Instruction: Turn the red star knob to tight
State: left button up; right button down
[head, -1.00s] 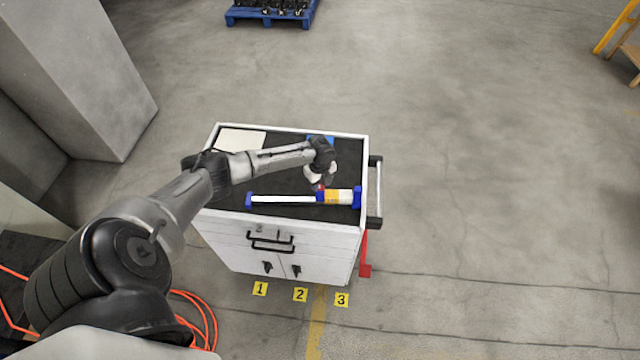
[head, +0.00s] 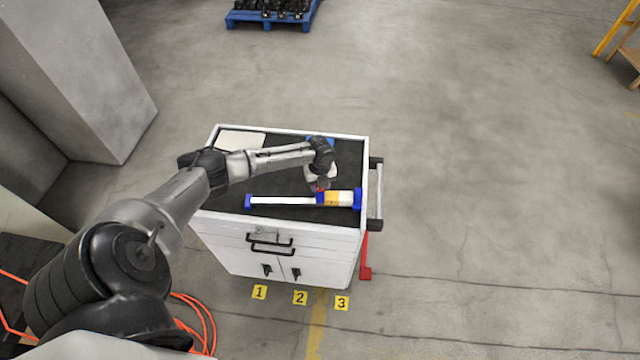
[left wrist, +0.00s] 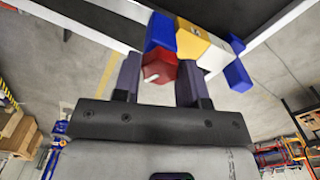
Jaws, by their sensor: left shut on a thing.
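The red star knob (left wrist: 158,84) sits between the two fingers of my left gripper (left wrist: 160,80) in the left wrist view. A white pointer mark shows on its face, towards the left. The gripper is shut on the knob. In the head view my left gripper (head: 320,184) is over the screw jack, and only a little red of the knob shows. The jack has a long white bar (head: 283,200), a blue collar (left wrist: 160,32), a yellow band (left wrist: 190,42) and blue ends (head: 357,199). It lies across the cart top. My right gripper is not in view.
The white cart (head: 290,245) has a dark top with a raised white rim. A pale flat piece (head: 241,141) and a blue item (head: 320,140) lie at its back. Yellow markers 1, 2 and 3 (head: 300,294) are on the floor in front. Open floor lies to the right.

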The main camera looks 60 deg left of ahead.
pick_arm(q)
jog(key=o, duration=0.9)
notch_tip(320, 180, up, 14)
jog(key=shift+f+b, duration=0.1)
jog(key=shift+b, duration=0.3)
dwell(0.3)
